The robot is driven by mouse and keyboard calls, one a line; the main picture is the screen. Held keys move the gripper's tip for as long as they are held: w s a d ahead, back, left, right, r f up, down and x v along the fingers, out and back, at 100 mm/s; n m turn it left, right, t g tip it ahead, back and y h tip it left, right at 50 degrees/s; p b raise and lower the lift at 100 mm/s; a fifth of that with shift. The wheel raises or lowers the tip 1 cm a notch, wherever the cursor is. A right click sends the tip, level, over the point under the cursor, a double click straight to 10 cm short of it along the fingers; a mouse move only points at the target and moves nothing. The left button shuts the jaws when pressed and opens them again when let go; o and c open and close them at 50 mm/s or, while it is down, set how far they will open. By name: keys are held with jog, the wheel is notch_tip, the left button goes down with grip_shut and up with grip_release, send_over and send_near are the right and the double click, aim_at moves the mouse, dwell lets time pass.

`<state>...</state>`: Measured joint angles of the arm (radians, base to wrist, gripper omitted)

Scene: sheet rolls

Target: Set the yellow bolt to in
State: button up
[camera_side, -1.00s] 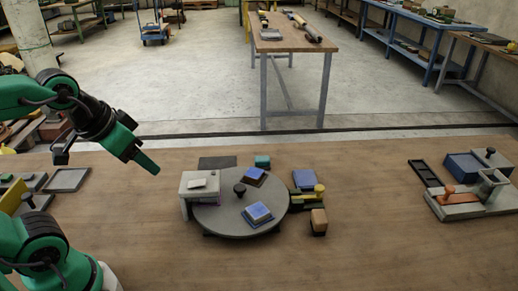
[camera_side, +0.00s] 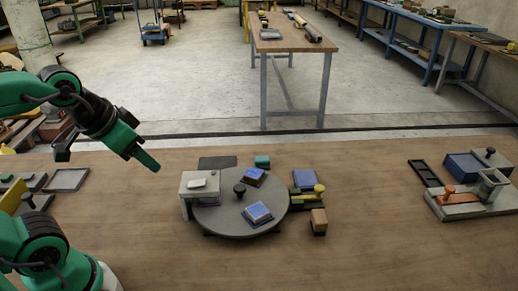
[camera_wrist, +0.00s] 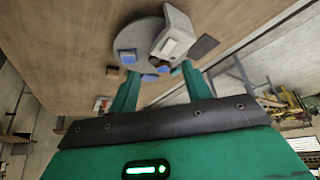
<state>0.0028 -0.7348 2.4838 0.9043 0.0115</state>
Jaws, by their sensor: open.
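The yellow bolt knob (camera_side: 319,188) stands on a low dark green and yellow base at the right of the round grey turntable (camera_side: 228,221), beside a blue block (camera_side: 304,179). How far the bolt is slid is too small to tell. My gripper (camera_side: 150,162) is in the air at the left, well apart from the bolt. In the wrist view my gripper (camera_wrist: 160,70) shows two green fingers spread apart with nothing held between them. The turntable also shows there (camera_wrist: 133,50), beyond the fingers. I cannot make out the bolt in that view.
The turntable carries a black knob (camera_side: 239,189) and two blue-topped blocks. A grey box (camera_side: 199,184) stands over its left side. A wooden block (camera_side: 319,221) stands in front of the bolt. A fixture with an orange handle (camera_side: 448,191) is far right.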

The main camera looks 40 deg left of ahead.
jog(key=w+d+r+m+g, duration=0.1)
jog(key=w+r+m, duration=0.1)
jog(key=w, duration=0.3)
jog(key=w+d+r+m, duration=0.2)
jog(key=w+r, duration=0.1)
jog(key=w, duration=0.3)
jog(key=m+g, duration=0.5)
jog(key=m, duration=0.9)
send_over(320, 187)
notch_tip(320, 187, down, 18)
jog(key=shift+r, duration=0.15)
jog(key=shift+s+f, duration=0.1)
jog(key=shift+f, duration=3.8)
